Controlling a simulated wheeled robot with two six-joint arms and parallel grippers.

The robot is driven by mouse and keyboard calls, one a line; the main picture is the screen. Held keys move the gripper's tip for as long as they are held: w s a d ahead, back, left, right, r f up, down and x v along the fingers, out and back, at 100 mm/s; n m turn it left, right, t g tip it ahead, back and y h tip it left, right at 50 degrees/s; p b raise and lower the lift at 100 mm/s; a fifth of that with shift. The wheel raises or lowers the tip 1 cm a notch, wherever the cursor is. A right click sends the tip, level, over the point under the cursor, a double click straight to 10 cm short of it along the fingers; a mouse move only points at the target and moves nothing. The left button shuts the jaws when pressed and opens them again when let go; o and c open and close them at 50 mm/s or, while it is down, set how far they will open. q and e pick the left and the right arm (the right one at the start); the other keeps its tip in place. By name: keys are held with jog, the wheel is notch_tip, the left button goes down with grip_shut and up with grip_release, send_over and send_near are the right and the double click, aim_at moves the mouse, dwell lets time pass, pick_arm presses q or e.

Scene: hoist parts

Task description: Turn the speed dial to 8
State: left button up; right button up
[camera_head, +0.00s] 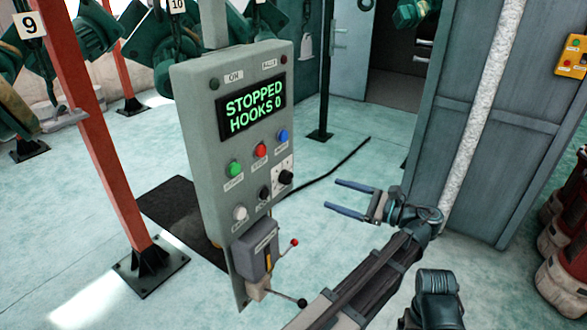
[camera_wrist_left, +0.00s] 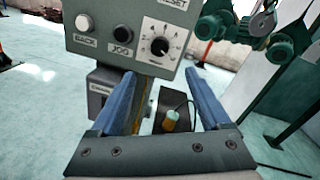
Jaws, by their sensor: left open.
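The speed dial (camera_head: 286,177) is a black knob on a white scale plate, at the lower right of the grey control panel (camera_head: 205,130). In the left wrist view the dial (camera_wrist_left: 160,46) shows with numbers around it; its exact setting is too small to read. My left gripper (camera_head: 332,194) is open and empty, to the right of the panel and apart from the dial. In the wrist view its blue fingers (camera_wrist_left: 160,76) point toward the panel, with the dial just above and between their tips. The panel's display (camera_head: 252,108) reads "STOPPED HOOKS 0". My right gripper is not in view.
Green, red and blue buttons sit above the dial. A black knob (camera_head: 264,192) and white button (camera_head: 240,213) are left of it. Below hangs a grey box (camera_head: 255,250) with red- and black-tipped levers. A red post (camera_head: 90,120) stands left, a grey cabinet (camera_head: 480,130) right.

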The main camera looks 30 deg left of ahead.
aim_at(290, 178)
pick_arm(q)
jog(key=a, duration=1.3)
jog(key=shift+s+a+r, duration=0.15)
jog(key=shift+a, duration=0.25)
grip_shut()
